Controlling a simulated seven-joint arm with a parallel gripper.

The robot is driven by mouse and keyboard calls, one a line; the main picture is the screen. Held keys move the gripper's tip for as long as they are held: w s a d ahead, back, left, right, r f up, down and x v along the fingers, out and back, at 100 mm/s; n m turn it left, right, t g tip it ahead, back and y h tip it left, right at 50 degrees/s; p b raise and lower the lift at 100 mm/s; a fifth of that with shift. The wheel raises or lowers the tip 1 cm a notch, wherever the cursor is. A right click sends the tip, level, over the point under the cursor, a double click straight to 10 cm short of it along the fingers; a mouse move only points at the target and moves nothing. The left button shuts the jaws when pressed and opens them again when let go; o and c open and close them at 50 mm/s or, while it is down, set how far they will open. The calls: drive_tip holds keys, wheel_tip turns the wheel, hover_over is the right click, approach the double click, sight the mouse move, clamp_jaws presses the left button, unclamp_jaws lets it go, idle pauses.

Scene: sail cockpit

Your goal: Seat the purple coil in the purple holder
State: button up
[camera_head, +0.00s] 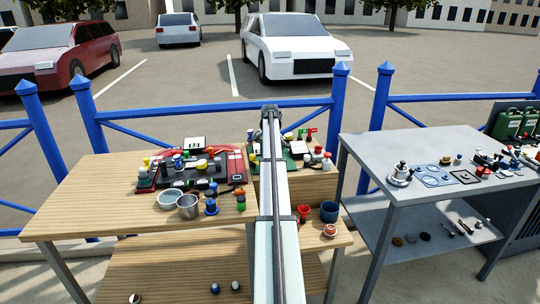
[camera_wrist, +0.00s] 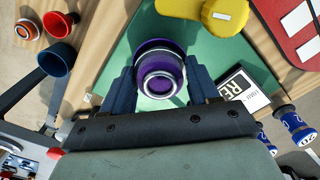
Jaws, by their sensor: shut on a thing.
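The purple coil (camera_wrist: 160,84), round with pale rings, sits between the two dark fingers of my gripper (camera_wrist: 161,72) in the wrist view. The fingers are shut on its sides. A dark purple rim (camera_wrist: 155,44) shows just beyond the coil, over a green surface; it may be the purple holder, but the coil covers most of it. I cannot tell whether the coil touches it or is above it. In the head view my arm hides the coil and the fingers.
A yellow knobbed thing (camera_wrist: 222,14), a red plate (camera_wrist: 292,28), a white label card (camera_wrist: 243,90) and blue cylinders (camera_wrist: 294,122) lie to the right. A blue cup (camera_wrist: 57,58) and an orange-rimmed cup (camera_wrist: 28,29) are at left. The wooden table (camera_head: 100,190) holds a crowded tray.

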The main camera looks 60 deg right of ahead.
drive_tip(key=shift+f, duration=0.15)
drive_tip(key=o, duration=0.9)
drive_tip(key=shift+c, duration=0.2)
wheel_tip(320, 180, up, 11)
idle(0.8)
idle(0.5)
